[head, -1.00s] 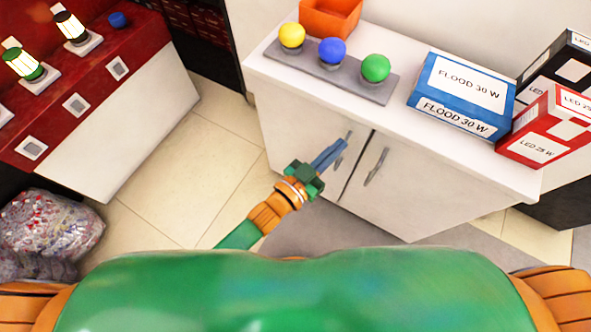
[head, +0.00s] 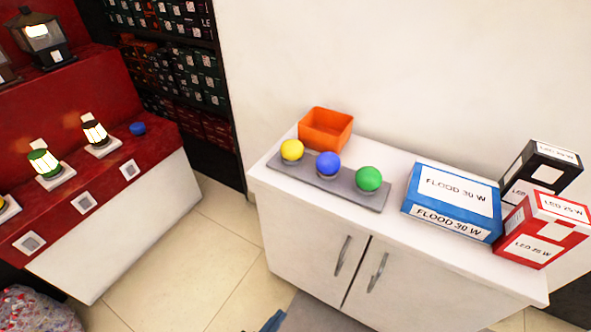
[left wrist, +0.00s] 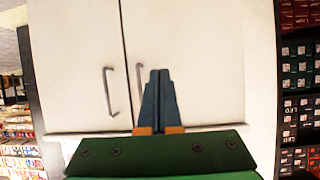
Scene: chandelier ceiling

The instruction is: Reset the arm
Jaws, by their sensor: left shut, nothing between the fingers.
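My left gripper (left wrist: 160,75) shows in the left wrist view with its two dark blue fingers together and nothing between them. It points at the white cabinet doors, and in that view the fingertips lie just right of a door handle. I cannot tell how far they are from the doors. In the head view only a small blue piece of this gripper (head: 271,322) shows at the bottom edge; the rest of the arm is cut off. My right gripper is in neither view.
A white cabinet (head: 300,262) with shut doors stands ahead. On it are an orange bin (head: 326,128), a grey strip (head: 340,189) with yellow, blue and green balls, and blue, black and red boxes. A red lamp display (head: 160,150) stands at left. Tiled floor lies between.

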